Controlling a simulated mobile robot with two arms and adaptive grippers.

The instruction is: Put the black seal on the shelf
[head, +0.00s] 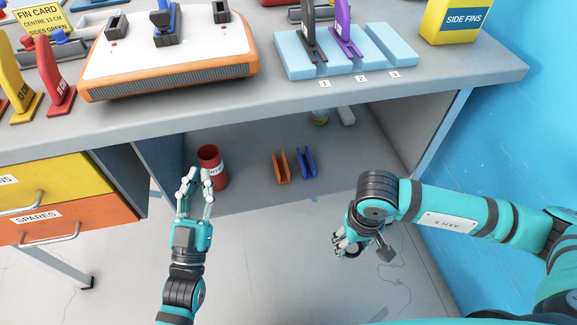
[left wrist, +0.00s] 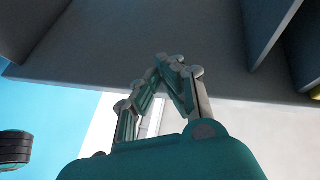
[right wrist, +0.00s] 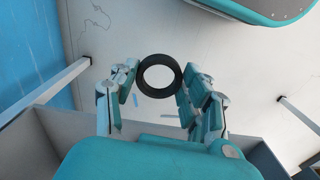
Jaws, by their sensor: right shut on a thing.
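The black seal is a dark ring (right wrist: 160,76) between the fingers of my right gripper (right wrist: 158,80). My right gripper is shut on it. In the head view the right gripper (head: 346,246) hangs over the floor in front of the bench, with the seal (head: 354,251) partly hidden by the fingers. The shelf (head: 248,198) is the grey lower board under the bench top. My left gripper (head: 198,180) is near the shelf's front left, close to a red cylinder; its fingertips look apart in the head view but close together in the left wrist view (left wrist: 175,62).
The red cylinder (head: 212,167) stands at the shelf's left. An orange holder (head: 282,167) and a blue holder (head: 306,163) are near its middle. The shelf's right part is bare. The bench top (head: 440,75) overhangs it. Drawers (head: 80,218) are at left, a blue wall (head: 530,130) at right.

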